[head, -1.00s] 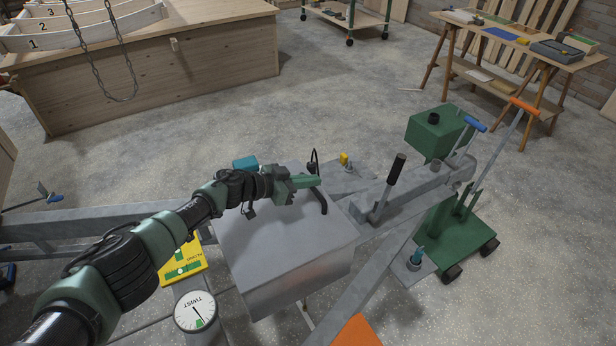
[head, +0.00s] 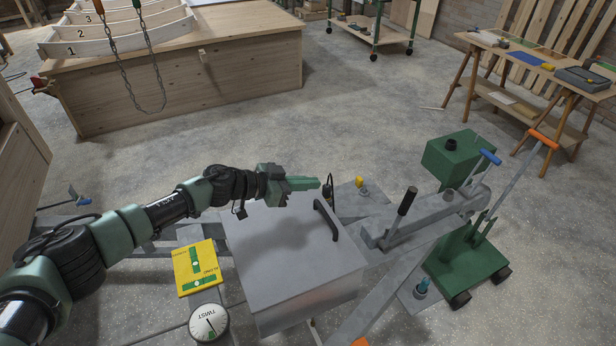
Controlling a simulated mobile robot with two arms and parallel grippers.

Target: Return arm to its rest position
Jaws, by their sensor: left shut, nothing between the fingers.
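My left arm comes in from the left, and its green and black gripper (head: 312,184) is above the far side of a grey metal box (head: 285,254). The gripper is shut and holds nothing. Its fingertips point right, close in the picture to the box's black curved handle (head: 328,222); I cannot tell the exact gap. The box's lid is down. My right gripper is out of view.
A yellow level plate (head: 195,267) and a round TWIST gauge (head: 209,323) are left of the box. A grey hitch beam (head: 430,211) with a black-gripped lever (head: 401,216) and a green wheeled jack (head: 467,258) are right. Open floor lies behind, before a wooden crate (head: 190,90).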

